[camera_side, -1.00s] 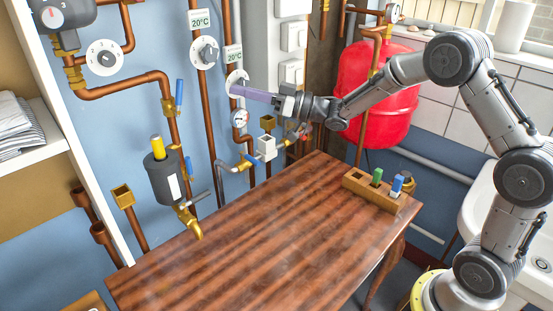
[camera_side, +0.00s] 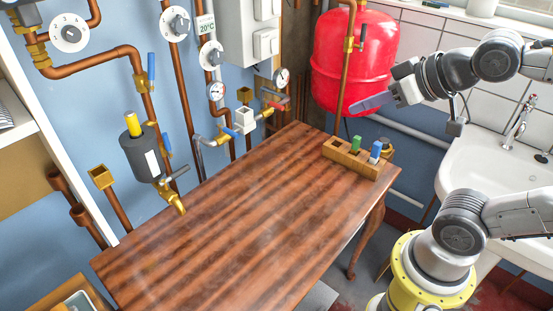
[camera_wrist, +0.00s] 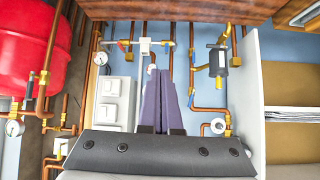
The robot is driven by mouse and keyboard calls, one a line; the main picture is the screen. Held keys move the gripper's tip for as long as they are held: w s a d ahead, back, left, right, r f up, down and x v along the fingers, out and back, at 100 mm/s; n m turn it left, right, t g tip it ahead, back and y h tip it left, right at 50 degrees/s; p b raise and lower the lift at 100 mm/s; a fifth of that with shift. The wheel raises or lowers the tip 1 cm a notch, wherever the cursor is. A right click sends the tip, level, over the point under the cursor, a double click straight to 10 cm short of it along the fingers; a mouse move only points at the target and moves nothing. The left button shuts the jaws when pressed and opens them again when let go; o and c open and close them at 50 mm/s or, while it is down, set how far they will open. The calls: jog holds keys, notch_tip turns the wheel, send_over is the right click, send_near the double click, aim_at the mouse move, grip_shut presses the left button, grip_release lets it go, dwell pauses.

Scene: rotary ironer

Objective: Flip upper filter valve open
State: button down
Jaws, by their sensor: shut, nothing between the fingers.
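The upper filter valve has a blue handle (camera_side: 151,66) on the copper pipe above the dark filter (camera_side: 140,153). The handle stands upright, roughly along the pipe. A lower blue handle (camera_side: 166,141) sits beside the filter. My gripper (camera_side: 356,106), with purple fingers, is shut and empty in front of the red tank, far to the right of the valve and apart from it. In the wrist view, which is upside down, my fingers (camera_wrist: 168,76) point toward the wall pipes. The filter (camera_wrist: 217,62) and the upper handle (camera_wrist: 191,101) show to their right.
The wooden table (camera_side: 220,220) is mostly clear. A wooden block (camera_side: 352,160) with green and blue pieces stands at its right end. The red tank (camera_side: 350,60) is behind my gripper. Dials, gauges and pipes line the wall; a sink (camera_side: 490,165) is at right.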

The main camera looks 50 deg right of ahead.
jog(key=s+a+f+g, duration=0.1)
jog(key=s+f+g, duration=0.3)
jog(key=s+f, duration=0.2)
jog(key=a+r+n+g+y, duration=0.1)
jog(key=a+r+n+y, duration=0.1)
jog(key=a+r+y, duration=0.3)
jog(key=w+a+r+g+y, duration=0.1)
jog(key=w+a+r+y, duration=0.4)
jog(key=a, duration=0.3)
jog(key=w+a+r+y, duration=0.1)
jog(key=w+r+y, duration=0.15)
jog(key=w, duration=0.55)
jog(key=w+a+r+y, duration=0.2)
jog(key=w+r, duration=0.2)
jog(key=w, duration=0.4)
jog(key=w+d+f+m+t+y, duration=0.1)
jog(key=w+d+m+t+y, duration=0.1)
jog(key=w+d, duration=0.35)
jog(key=w+d+m+t+y, duration=0.1)
jog(key=w+d+m+y, duration=0.1)
jog(key=w, duration=0.7)
jog(key=m+t, duration=0.5)
jog(key=m, duration=0.1)
send_near(151, 73)
jog(key=w+a+r+h, duration=0.1)
jog(key=w+a+r, duration=0.2)
jog(key=a, duration=0.1)
jog(key=shift+w+r, duration=0.35)
jog(key=shift+w, duration=0.05)
